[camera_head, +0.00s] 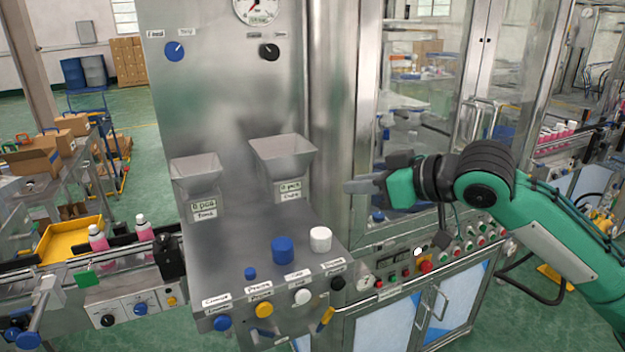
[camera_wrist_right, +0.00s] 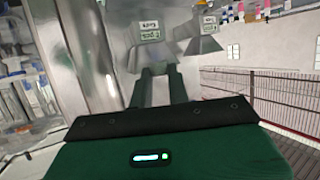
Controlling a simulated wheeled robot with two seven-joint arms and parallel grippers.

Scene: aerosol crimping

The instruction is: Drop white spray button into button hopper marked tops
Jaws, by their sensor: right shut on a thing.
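The tops hopper (camera_head: 195,174) is the left of two grey metal funnels on the steel machine front; its small label is blurred. The other funnel (camera_head: 283,154) carries a label that looks like caps. My right gripper (camera_head: 352,187) is held level, to the right of both funnels and apart from them, in front of the steel column. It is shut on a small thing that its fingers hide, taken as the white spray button. In the right wrist view the fingers (camera_wrist_right: 161,72) point toward the funnels. My left gripper is not in view.
A blue cap (camera_head: 282,250), a white cap (camera_head: 320,239) and a small blue button (camera_head: 250,273) stand on the sloping steel shelf below the funnels. Knobs line its front edge. A glass-doored cabinet (camera_head: 420,120) stands behind my right arm. Pink bottles (camera_head: 98,239) are at left.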

